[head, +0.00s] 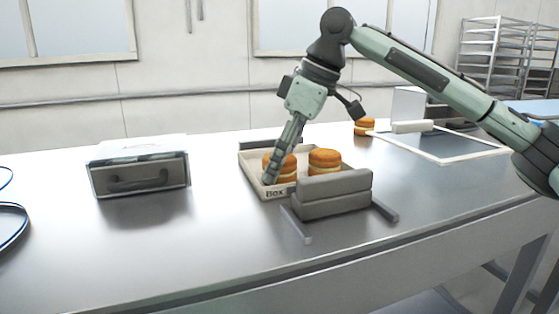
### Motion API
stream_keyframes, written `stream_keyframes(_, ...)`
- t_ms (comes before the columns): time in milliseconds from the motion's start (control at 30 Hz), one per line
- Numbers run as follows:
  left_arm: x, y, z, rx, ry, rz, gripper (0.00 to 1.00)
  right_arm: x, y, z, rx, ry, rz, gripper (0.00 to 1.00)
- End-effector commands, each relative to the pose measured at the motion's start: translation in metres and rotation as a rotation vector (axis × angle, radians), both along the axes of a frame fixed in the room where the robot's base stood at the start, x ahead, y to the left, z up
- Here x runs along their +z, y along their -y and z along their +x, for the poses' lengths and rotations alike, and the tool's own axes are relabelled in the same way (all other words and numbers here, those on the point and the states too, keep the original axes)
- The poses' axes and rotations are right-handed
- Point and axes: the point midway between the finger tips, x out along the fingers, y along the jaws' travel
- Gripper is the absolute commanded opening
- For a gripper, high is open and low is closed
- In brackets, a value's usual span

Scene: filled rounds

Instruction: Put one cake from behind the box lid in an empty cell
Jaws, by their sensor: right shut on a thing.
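A shallow open box (247,171) with a label starting "Box" on its front wall stands mid-table. My right gripper (270,178) points down into its left part, shut on a round orange-brown cake with a pale middle layer (286,168). The fingers cover part of this cake, and I cannot tell if it touches the box floor. A second cake (325,161) sits in the right part of the box. Another cake (364,126) is at the back right, beside a white upright panel (408,104), perhaps the box lid. The cell dividers are hard to make out. My left gripper is not in view.
Grey stacked blocks on a stand with two bars (335,195) stand close in front of the box and hide its front right corner. A metal case with a handle (138,170) is at left. A flat framed panel (445,148) lies at right.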

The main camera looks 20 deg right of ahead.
Motion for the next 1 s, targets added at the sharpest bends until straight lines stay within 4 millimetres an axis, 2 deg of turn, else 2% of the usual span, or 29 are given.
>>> stream_keyframes(267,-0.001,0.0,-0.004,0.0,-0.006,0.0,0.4,-0.002,0.0,0.0,0.0,-0.001,0.001,0.4)
stream_keyframes(300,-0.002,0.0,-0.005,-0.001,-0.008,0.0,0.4,-0.002,0.0,0.0,0.0,0.0,0.0,0.55)
stream_keyframes(367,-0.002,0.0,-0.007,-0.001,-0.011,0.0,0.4,-0.002,0.0,0.0,0.0,0.0,0.0,0.61)
stream_keyframes(667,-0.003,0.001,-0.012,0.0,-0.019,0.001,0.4,-0.001,0.0,0.0,0.0,0.001,0.0,0.61)
stream_keyframes(867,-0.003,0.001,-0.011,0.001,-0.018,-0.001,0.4,0.02,0.006,-0.004,0.0,0.004,0.002,0.61)
stream_keyframes(1000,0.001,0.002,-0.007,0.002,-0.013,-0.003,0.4,0.049,0.015,-0.01,0.0,0.005,0.002,0.61)
